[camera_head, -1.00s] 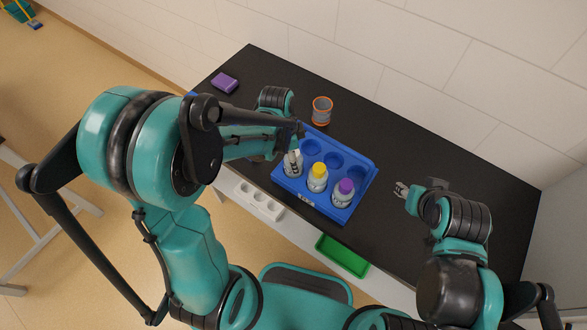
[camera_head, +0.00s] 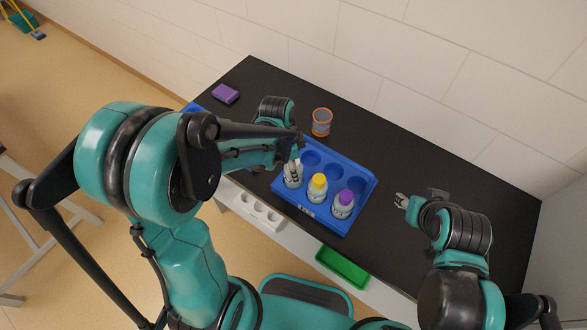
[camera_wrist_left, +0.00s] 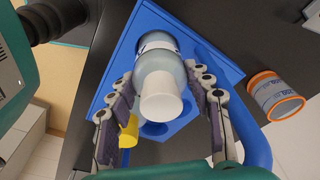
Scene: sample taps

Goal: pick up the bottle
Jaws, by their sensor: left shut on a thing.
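The bottle with a white cap (camera_wrist_left: 160,100) stands between the fingers of my left gripper (camera_wrist_left: 163,100); in the head view this bottle (camera_head: 293,181) is at the left end of the blue rack's front row. My left gripper (camera_head: 293,168) is shut on it from above. Whether its base is clear of the rack cannot be told. A yellow-capped bottle (camera_head: 317,188) and a purple-capped bottle (camera_head: 343,205) stand to its right in the same blue rack (camera_head: 335,223). My right gripper (camera_head: 401,201) is open and empty, apart from the rack on its right.
An orange-rimmed cup (camera_head: 321,123) stands behind the rack; it also shows in the wrist view (camera_wrist_left: 274,95). A purple block (camera_head: 225,94) lies at the far left of the black table (camera_head: 420,160). A white holder (camera_head: 260,210) and a green tray (camera_head: 342,266) are lower, in front.

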